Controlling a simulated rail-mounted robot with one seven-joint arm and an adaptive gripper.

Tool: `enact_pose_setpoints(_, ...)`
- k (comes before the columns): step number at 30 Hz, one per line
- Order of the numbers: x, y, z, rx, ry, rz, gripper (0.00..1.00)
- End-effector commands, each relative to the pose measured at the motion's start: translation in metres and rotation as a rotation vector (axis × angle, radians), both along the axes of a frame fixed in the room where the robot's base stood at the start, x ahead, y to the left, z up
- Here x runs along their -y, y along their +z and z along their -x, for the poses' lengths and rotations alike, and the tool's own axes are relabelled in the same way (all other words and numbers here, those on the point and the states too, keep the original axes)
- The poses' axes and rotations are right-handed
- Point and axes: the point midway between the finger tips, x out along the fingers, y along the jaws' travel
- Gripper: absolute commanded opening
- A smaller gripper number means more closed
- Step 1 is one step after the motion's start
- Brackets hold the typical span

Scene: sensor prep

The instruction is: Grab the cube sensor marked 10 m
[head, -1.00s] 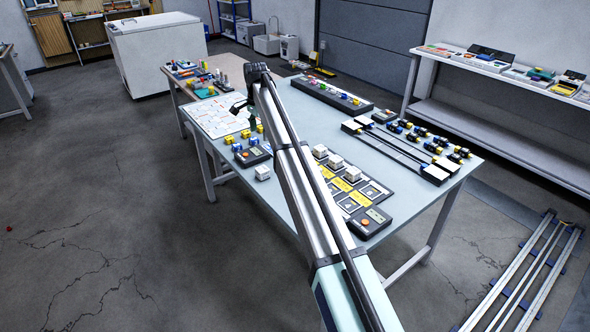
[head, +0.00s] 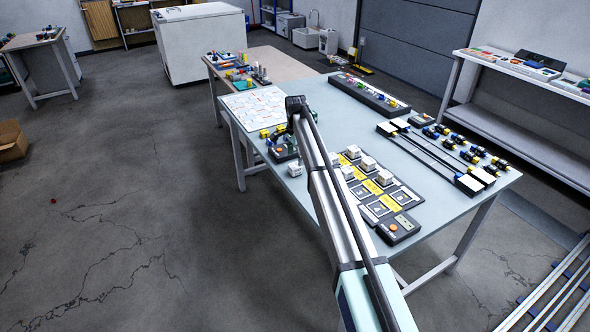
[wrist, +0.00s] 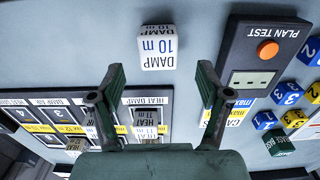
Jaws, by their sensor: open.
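The cube is centred between the finger lines but beyond the tips, with a gap. In the head view a white cube (head: 295,169) stands alone on the table left of my arm; its marking is too small to read.
A slotted board (head: 393,196) holds more white cubes, one marked HEAT 11 m (wrist: 146,118). A dark PLAN TEST box (wrist: 258,58) with an orange button is to the right in the wrist view, beside several blue, yellow and green number cubes. Bare tabletop surrounds the 10 m cube.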

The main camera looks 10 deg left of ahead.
Motion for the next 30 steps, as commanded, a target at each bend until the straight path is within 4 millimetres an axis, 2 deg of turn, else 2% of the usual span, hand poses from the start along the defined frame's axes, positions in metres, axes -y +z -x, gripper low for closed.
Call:
enact_pose_setpoints(5, -0.001, -0.013, 0.003, -0.003, 0.0, 0.001, 0.77)
enact_pose_setpoints(13, -0.003, -0.047, 0.004, -0.001, 0.0, 0.001, 0.77)
enact_pose_setpoints(20, -0.003, -0.051, 0.004, -0.001, 0.0, 0.001, 0.77)
enact_pose_setpoints(21, -0.003, -0.051, 0.004, -0.001, 0.0, 0.001, 0.74)
enact_pose_setpoints(26, -0.003, -0.051, 0.004, -0.001, 0.0, 0.001, 0.17)
enact_pose_setpoints(27, -0.003, -0.051, 0.004, -0.001, 0.0, 0.001, 0.12)
enact_pose_setpoints(30, -0.003, -0.051, 0.004, -0.001, 0.0, 0.001, 0.12)
